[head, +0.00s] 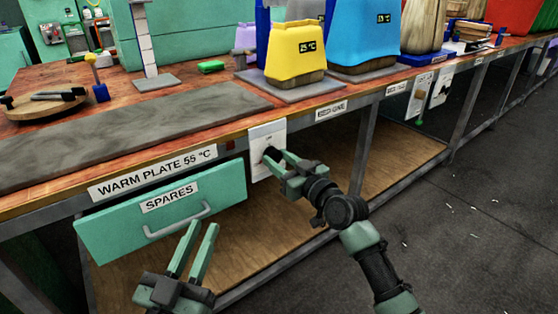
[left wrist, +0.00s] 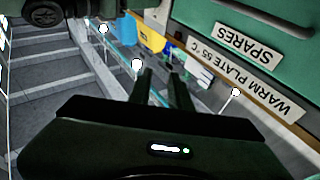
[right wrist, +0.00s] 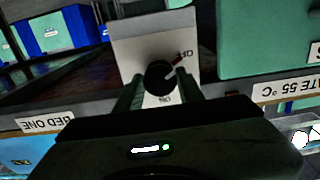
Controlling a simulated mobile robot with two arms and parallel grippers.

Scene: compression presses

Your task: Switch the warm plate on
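The warm plate is a long grey slab (head: 120,138) on the bench, above a "WARM PLATE 55 °C" label (head: 152,173). A white switch panel (head: 266,135) sits on the bench front, right of that label. The right wrist view shows its dark round knob (right wrist: 159,76), with a red pointer towards OFF; ON is marked on the opposite side. My right gripper (head: 275,163) is at the panel, its fingers apart on either side of the knob; whether they touch it is unclear. My left gripper (head: 203,228) is open and empty in front of the drawer.
Yellow (head: 296,52) and blue (head: 362,35) presses stand on the bench. More switch panels (head: 420,95) lie along its front to the right. The floor at right (head: 470,220) is clear.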

